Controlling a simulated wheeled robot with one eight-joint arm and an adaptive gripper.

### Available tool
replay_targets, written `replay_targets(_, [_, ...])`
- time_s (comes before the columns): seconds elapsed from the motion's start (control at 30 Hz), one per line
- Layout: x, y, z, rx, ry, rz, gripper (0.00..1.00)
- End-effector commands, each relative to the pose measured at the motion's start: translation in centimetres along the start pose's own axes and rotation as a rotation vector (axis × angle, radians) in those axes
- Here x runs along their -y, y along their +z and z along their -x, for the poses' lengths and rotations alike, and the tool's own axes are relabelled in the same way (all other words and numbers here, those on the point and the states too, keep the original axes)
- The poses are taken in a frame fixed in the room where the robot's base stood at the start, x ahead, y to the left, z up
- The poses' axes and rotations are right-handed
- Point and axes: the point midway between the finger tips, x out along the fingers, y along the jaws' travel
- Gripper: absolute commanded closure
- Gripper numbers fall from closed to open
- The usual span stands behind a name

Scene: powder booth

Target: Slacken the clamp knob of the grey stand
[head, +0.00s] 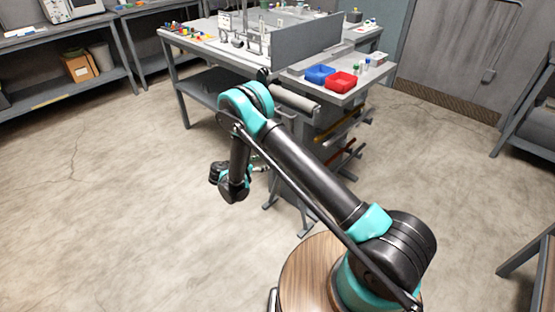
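A grey stand-like fixture with upright posts (243,36) stands on the grey workbench (215,54), left of an upright grey panel. It is too small to make out a clamp knob on it, and I cannot tell whether it is the task's stand. My black and teal arm rises from its round base, bends at the elbow in front of the bench and hangs down. My gripper (260,167) seems to be at the low end of the arm, partly hidden behind the wrist, over open floor and apart from the bench. Its fingers are not clear.
The upright panel (306,40) divides the bench top. Shelving (62,62) lines the left wall. The floor (110,200) at left is clear.

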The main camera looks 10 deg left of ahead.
Motion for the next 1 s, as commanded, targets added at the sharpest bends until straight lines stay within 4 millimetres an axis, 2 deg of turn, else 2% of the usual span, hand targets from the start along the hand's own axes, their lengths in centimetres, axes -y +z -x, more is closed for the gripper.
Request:
replay_targets(0.03, [0.0, 0.0, -1.2, 0.000, 0.003, -0.002, 0.39])
replay_targets(0.3, [0.0, 0.0, -6.4, 0.000, 0.002, -0.001, 0.39])
replay_targets(0.5, [0.0, 0.0, -9.4, 0.000, 0.002, -0.001, 0.39])
replay_targets(0.7, [0.0, 0.0, -10.7, 0.000, -0.001, 0.001, 0.39])
replay_targets(1.0, [0.0, 0.0, -10.8, 0.000, -0.001, 0.001, 0.39])
